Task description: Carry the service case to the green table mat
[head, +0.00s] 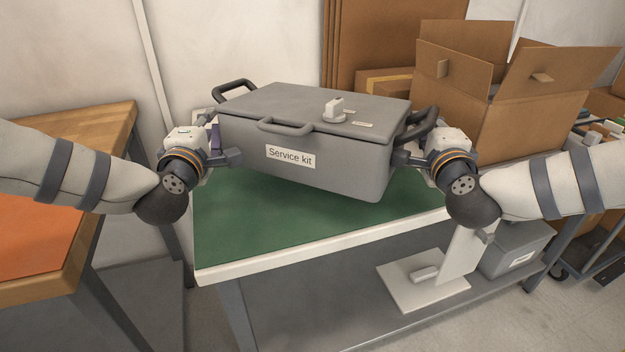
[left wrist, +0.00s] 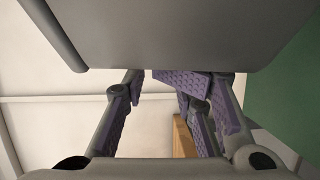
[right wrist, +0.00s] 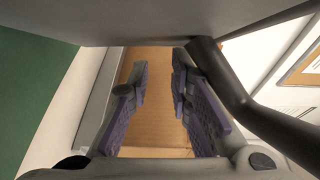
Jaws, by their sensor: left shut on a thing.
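The grey service case (head: 318,174), labelled "Service kit", is over the green table mat (head: 240,230) and tilts a little. A dark shadow lies under it; whether any edge touches the mat is unclear. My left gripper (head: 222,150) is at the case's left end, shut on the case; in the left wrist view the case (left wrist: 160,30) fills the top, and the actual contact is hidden. My right gripper (head: 408,150) is at the right end beside the dark side handle (head: 422,120). In the right wrist view its fingers (right wrist: 158,85) stand apart with an empty gap, the handle (right wrist: 225,80) beside them.
An open cardboard box (head: 520,95) stands close behind the right end. A wooden table with an orange mat (head: 40,230) is at the left. A lower shelf (head: 320,310) holds a white stand (head: 425,280) and a grey bin (head: 513,252). The mat's front is clear.

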